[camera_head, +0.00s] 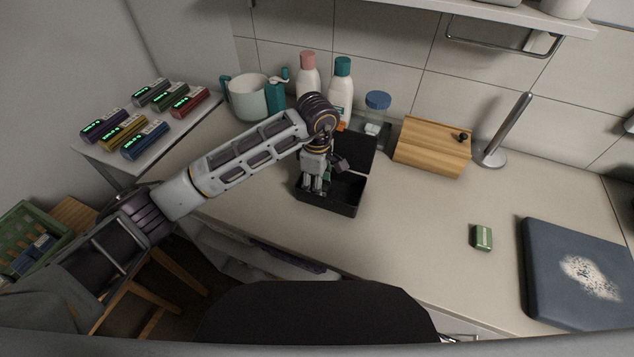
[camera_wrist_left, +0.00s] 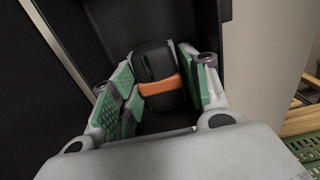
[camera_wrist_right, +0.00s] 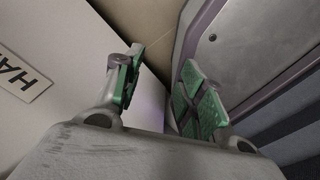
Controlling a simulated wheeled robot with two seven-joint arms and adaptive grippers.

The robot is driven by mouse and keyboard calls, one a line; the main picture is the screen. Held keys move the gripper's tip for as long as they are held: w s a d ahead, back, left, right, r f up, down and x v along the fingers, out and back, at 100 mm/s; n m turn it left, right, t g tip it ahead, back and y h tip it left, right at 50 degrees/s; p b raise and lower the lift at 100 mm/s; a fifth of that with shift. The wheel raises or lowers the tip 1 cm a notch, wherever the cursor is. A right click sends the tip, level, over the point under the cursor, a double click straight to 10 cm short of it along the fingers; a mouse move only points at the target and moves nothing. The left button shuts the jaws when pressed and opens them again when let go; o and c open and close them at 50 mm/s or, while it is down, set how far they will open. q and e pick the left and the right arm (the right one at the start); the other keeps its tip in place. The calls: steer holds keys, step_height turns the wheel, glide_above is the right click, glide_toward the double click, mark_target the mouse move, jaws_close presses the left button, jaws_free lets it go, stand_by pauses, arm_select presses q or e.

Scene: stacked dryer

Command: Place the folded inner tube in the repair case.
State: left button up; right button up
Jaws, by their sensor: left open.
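The black repair case (camera_head: 343,207) stands open on the counter with its lid raised at the back. My left gripper (camera_head: 314,186) reaches down into the left part of the case. In the left wrist view, the folded inner tube (camera_wrist_left: 154,62) is black with an orange band and lies between the fingers of the left gripper (camera_wrist_left: 160,78). These fingers are open, with the tube close to the pads; whether it rests on the case floor is unclear. My right gripper (camera_wrist_right: 160,90) is open and empty in its wrist view, and out of the head view.
Bottles (camera_head: 341,92) and a clear jar (camera_head: 377,108) stand behind the case. A wooden box (camera_head: 433,146) and a metal stand (camera_head: 494,154) are to its right. A small green item (camera_head: 482,237) and a dark blue slab (camera_head: 575,270) lie farther right. The counter between is clear.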

arm_select(q)
steer(key=shift+r, duration=0.8)
step_height(320, 180, up, 4)
step_height(320, 180, up, 7)
steer(key=b, duration=0.1)
steer(key=shift+f, duration=0.15)
arm_select(e)
steer(key=shift+s+d+f, duration=0.6)
steer(key=shift+s, duration=0.15)
steer(key=shift+w, duration=0.2)
